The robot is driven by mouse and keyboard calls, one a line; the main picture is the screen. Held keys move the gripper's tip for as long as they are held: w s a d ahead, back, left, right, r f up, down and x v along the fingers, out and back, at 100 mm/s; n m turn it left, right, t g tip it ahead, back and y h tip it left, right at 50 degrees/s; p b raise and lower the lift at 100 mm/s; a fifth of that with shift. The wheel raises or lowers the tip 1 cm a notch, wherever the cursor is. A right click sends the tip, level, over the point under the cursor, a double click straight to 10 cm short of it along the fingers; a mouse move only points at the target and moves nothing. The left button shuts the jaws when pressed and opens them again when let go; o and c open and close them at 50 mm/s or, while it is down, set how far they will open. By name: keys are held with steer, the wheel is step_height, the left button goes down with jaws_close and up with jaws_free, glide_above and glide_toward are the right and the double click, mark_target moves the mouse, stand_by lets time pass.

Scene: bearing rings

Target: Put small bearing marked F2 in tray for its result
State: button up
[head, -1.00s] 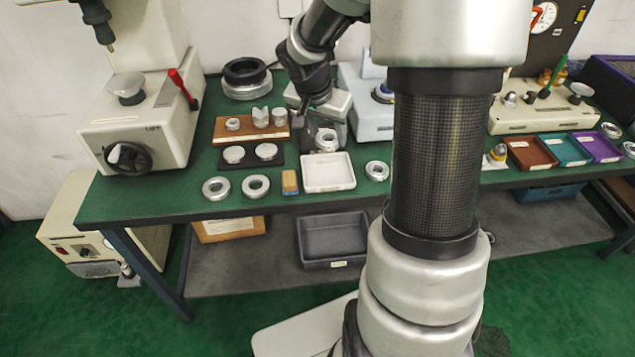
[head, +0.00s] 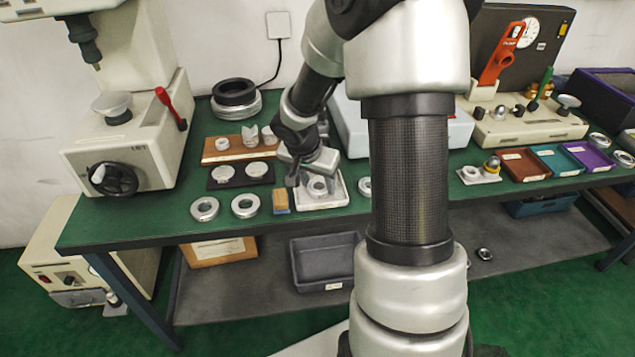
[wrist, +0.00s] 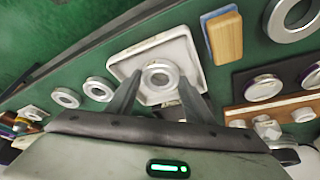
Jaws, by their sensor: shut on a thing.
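My gripper (head: 307,180) is shut on a small silver bearing ring (head: 317,186), over the white tray (head: 322,204) near the bench's front edge. In the wrist view the ring (wrist: 159,76) sits between the two fingers (wrist: 158,92), with the white tray (wrist: 192,52) behind it. I cannot tell whether the ring touches the tray floor. No marking on the ring can be read. Brown (head: 525,166), teal (head: 556,161) and purple (head: 588,156) trays stand at the right; their labels are too small to read.
A yellow-and-blue block (head: 281,200) stands just left of the white tray. Two larger rings (head: 204,208) (head: 245,205) lie further left. A wooden stand (head: 222,153) and a dark mat (head: 228,183) with two discs are behind. My arm hides part of the bench.

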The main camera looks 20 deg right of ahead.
steer(key=shift+f, duration=0.2)
steer(key=o, duration=1.3)
steer(key=shift+a+r, duration=0.1)
steer(key=shift+r, duration=0.5)
steer(key=p+v, duration=0.3)
steer(key=v, duration=0.8)
steer(key=shift+s+r, duration=0.1)
